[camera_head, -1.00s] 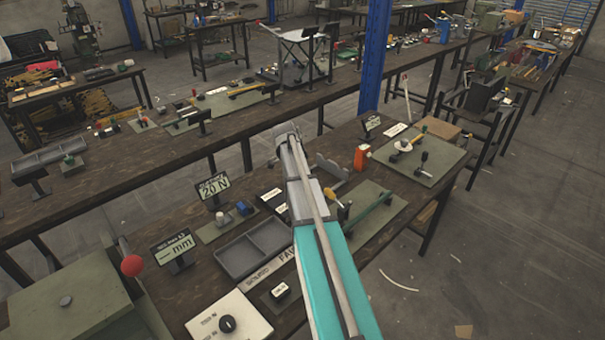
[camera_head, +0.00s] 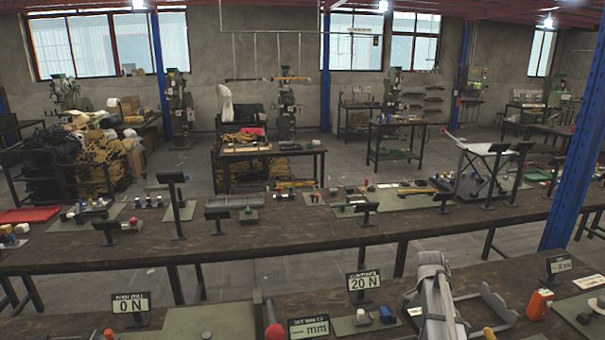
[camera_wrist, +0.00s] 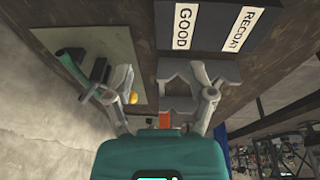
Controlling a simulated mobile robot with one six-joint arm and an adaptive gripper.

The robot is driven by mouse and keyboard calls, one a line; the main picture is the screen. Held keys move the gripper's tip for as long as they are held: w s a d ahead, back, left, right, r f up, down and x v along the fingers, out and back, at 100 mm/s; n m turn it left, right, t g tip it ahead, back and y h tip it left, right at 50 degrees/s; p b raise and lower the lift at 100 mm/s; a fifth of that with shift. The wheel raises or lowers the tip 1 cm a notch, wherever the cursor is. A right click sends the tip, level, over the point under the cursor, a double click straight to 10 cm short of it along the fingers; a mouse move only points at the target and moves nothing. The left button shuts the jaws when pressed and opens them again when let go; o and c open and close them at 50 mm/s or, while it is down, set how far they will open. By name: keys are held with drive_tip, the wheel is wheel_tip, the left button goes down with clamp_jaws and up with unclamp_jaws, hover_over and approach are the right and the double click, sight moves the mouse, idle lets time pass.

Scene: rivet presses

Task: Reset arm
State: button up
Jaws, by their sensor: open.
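In the wrist view my gripper (camera_wrist: 163,74) has its two fingers spread wide apart, with nothing held between them. Beyond the fingers is a grey bracket-like fixture (camera_wrist: 178,105) on the bench. In the head view my arm reaches up from the lower right over the near bench. Its grey end covers part of the bench behind it. A grey fixture (camera_head: 492,305) stands to the right of the arm.
The wrist view shows a dark tray with GOOD label (camera_wrist: 184,28) and a green plate (camera_wrist: 85,55) with a lever. In the head view, displays reading 0 N (camera_head: 130,307) and 20 N (camera_head: 364,283), an orange device (camera_head: 539,304) and a blue post (camera_head: 574,185) stand nearby.

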drive_tip(key=s+a+n+y, duration=0.1)
drive_tip(key=s+a+n, duration=0.6)
drive_tip(key=a, duration=0.4)
drive_tip(key=s+a+n+y, duration=0.1)
drive_tip(key=s+a+n, duration=0.7)
drive_tip(key=a, duration=0.4)
drive_tip(key=shift+s+f+n+y, duration=0.3)
drive_tip(key=shift+s+y, duration=0.1)
drive_tip(key=shift+s, duration=0.35)
drive_tip(key=shift+a, duration=0.1)
